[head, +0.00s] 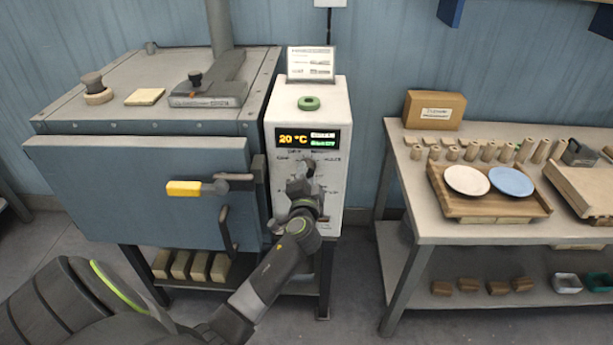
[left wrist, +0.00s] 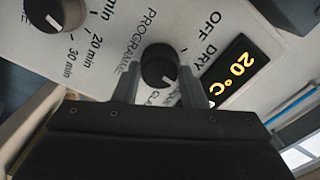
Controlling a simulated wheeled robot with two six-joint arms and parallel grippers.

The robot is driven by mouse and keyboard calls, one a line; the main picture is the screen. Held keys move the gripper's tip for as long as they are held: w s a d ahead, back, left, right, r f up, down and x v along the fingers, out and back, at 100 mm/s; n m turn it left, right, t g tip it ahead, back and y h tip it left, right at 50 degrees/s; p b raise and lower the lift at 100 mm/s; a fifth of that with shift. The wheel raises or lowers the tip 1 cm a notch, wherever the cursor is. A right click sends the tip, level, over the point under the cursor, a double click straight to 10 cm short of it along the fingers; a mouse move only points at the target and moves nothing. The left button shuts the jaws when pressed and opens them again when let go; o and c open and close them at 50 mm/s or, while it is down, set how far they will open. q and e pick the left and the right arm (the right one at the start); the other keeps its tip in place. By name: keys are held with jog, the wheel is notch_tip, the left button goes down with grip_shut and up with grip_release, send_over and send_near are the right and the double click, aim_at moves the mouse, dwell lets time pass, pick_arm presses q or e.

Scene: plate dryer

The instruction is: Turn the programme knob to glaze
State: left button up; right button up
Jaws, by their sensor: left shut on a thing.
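The dark round programme knob (head: 308,167) is on the front of the white control box (head: 335,200), under its display (head: 313,139). My left gripper (head: 304,182) is at the knob. In the left wrist view the fingers stand on either side of the programme knob (left wrist: 159,66), closed on it. A white pointer mark on the knob faces the lower right of that picture. The labels OFF and DRY show beside it. A label starting "GLA" is partly hidden by my gripper, so I cannot tell which label the mark meets. My right gripper is not in view.
A second knob (left wrist: 55,12) with minute marks is beside the programme knob. The blue-grey kiln door (head: 140,190) with a yellow-ended handle (head: 185,188) is left of the box. A table (head: 415,190) with plates is on the right.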

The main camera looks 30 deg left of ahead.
pick_arm(q)
jog(key=m+p, duration=0.1)
jog(key=m, duration=0.4)
jog(key=shift+r+m, duration=0.15)
jog(key=shift+m, duration=0.15)
jog(key=m+p, duration=0.1)
jog(key=m, duration=0.2)
jog(key=shift+p, duration=0.35)
jog(key=shift+m+p, duration=0.4)
jog(key=shift+m, duration=0.9)
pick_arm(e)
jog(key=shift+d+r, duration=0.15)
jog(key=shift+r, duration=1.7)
pick_arm(q)
jog(key=shift+m, duration=0.3)
jog(key=o, duration=1)
jog(key=shift+w, duration=0.1)
jog(key=shift+f, duration=0.25)
